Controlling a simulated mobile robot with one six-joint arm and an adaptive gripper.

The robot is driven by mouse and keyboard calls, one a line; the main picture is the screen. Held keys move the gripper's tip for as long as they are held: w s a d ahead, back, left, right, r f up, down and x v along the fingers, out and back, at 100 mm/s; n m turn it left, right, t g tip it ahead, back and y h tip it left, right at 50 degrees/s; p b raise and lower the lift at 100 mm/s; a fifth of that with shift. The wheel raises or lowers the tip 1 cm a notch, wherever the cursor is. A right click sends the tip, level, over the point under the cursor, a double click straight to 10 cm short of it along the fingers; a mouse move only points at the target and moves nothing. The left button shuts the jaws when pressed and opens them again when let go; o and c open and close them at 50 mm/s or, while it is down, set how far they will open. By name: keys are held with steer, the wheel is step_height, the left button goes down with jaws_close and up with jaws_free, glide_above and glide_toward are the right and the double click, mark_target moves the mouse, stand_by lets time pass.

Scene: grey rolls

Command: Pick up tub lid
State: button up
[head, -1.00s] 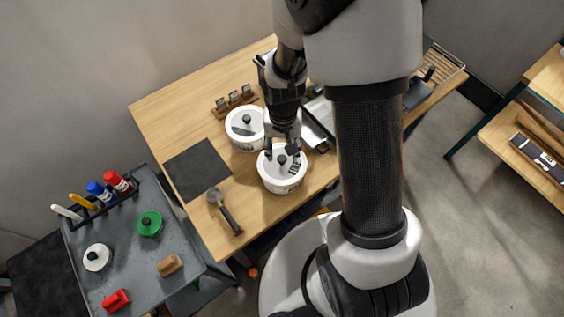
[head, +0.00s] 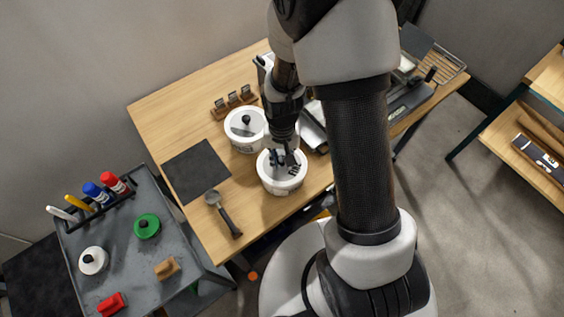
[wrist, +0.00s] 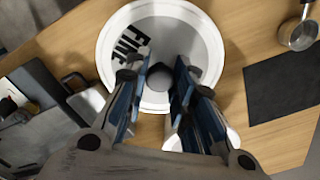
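A round white tub (head: 283,187) with a white lid (head: 268,174) stands near the table's front edge. In the wrist view the lid (wrist: 201,38) carries dark lettering that reads like "FINE" and a dark knob (wrist: 160,74) at its middle. My gripper (head: 283,160) is over this lid, pointing down. In the wrist view my gripper's fingers (wrist: 161,66) are apart, one on each side of the knob, with a gap visible. Whether they touch the lid is unclear. A second white lidded tub (head: 240,136) with a black knob stands just behind.
A dark mat (head: 196,170) and a metal scoop (head: 224,214) lie left of the tubs. A wooden rack (head: 234,104) stands behind them. Trays and equipment (head: 408,103) fill the table's right side. A grey cart (head: 190,250) with markers and knobbed lids stands at the left.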

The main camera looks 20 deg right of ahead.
jaws_close()
steer(key=shift+r, duration=0.1)
step_height(320, 180, up, 19)
steer(key=p, duration=0.5)
steer(key=b, duration=0.8)
glide_above(282, 160)
steer(key=shift+t, duration=0.3)
step_height(282, 160, down, 13)
steer(key=shift+r, duration=0.15)
